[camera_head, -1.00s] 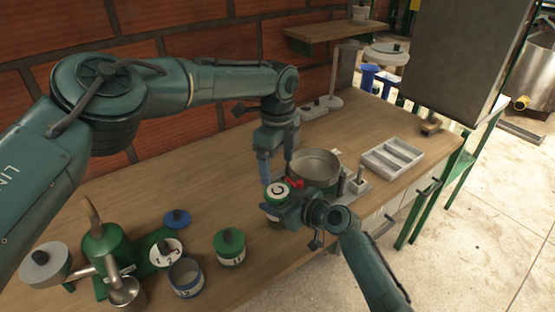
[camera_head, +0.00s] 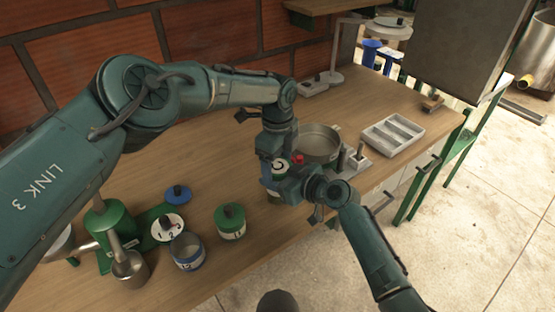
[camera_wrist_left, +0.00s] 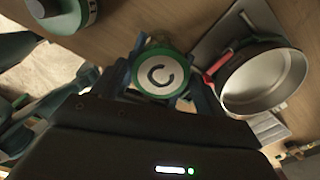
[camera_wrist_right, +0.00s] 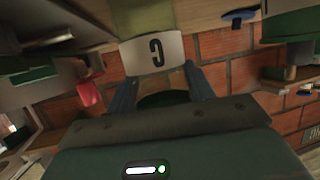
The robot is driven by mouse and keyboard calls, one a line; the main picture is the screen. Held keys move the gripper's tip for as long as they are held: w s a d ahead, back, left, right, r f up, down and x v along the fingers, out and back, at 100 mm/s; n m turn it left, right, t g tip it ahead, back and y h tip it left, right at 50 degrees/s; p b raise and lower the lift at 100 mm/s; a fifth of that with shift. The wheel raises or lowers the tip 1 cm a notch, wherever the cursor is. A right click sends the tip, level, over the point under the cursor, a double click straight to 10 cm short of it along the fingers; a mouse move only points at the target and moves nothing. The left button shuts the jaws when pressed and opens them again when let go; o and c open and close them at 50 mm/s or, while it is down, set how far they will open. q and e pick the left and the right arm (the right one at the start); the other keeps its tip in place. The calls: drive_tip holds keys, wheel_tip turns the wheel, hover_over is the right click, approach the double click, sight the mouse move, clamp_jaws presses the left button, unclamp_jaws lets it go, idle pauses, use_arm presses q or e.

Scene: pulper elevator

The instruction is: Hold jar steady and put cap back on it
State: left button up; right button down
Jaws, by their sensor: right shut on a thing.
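A jar (camera_head: 272,190) marked C stands at the front edge of the bench. A white disc cap (camera_head: 279,167) with a green rim and a black C shows at its top, and it faces the left wrist view (camera_wrist_left: 160,72). My right gripper (camera_wrist_right: 160,85) is shut on the jar from the side; its white C label (camera_wrist_right: 152,52) shows between the fingers. My left gripper (camera_wrist_left: 168,70) points down from above, its blue fingers apart on either side of the cap. I cannot tell whether they touch it, or whether the cap is seated.
A round metal pan (camera_head: 318,143) with a red part is close behind the jar. A green-capped jar (camera_head: 230,221), an open blue jar (camera_head: 187,251), a blue cap (camera_head: 178,194) and a green device (camera_head: 110,227) stand to the left. A grey tray (camera_head: 393,134) lies to the right.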

use_arm(q)
drive_tip(key=c, duration=0.7)
drive_tip(key=o, duration=1)
drive_tip(key=shift+c, duration=0.2)
drive_tip(key=shift+r, duration=2.3)
drive_tip(key=shift+o, duration=0.3)
drive_tip(key=o, duration=0.3)
wheel_tip(320, 180, up, 12)
